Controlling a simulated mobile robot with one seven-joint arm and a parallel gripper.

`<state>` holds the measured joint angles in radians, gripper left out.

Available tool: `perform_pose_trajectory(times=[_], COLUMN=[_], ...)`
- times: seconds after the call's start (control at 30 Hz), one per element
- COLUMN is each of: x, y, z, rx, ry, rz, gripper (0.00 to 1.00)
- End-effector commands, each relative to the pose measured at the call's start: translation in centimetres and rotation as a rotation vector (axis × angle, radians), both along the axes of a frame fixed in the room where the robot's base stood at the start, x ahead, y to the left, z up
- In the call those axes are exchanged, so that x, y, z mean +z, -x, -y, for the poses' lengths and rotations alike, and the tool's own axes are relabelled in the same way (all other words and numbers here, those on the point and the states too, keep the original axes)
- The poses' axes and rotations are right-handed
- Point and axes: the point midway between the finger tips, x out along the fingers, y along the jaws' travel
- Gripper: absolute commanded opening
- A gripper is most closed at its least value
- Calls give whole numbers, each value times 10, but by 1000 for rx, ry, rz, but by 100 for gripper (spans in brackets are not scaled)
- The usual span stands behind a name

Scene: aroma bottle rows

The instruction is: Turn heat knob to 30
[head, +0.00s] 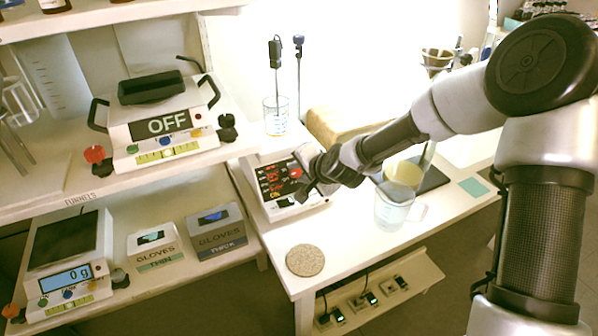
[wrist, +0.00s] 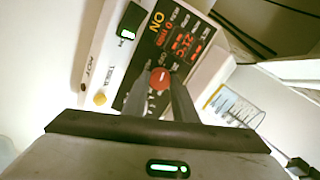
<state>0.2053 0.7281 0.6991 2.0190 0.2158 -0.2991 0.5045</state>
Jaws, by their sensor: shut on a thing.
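The hotplate device (head: 265,207) stands at the back left of the white table, its dark panel lit with red digits. In the wrist view its panel (wrist: 178,32) shows "ON" and a red readout that looks like 21°C. A round red knob (wrist: 160,77) with a light mark sits on the panel between my fingertips. My gripper (head: 303,177) reaches it from the right, and in the wrist view my gripper (wrist: 161,84) is shut on this knob. The knob's scale is partly hidden by the fingers, so its setting is unreadable.
A glass beaker (head: 276,122) with probes above it stands behind the device. A clear mug (head: 392,212) stands under my arm, and a cork mat (head: 305,260) lies at the table's front left. A shelf scale (head: 168,148) reading "OFF" is to the left.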

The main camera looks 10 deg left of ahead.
Motion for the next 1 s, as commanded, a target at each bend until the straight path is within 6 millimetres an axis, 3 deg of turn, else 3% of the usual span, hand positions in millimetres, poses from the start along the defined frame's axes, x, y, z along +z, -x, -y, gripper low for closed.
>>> perform_pose_trajectory(times=[1.0], x=[-1], y=[1], z=[1], rx=[-404], ry=[-388], rz=[-293], gripper=[3])
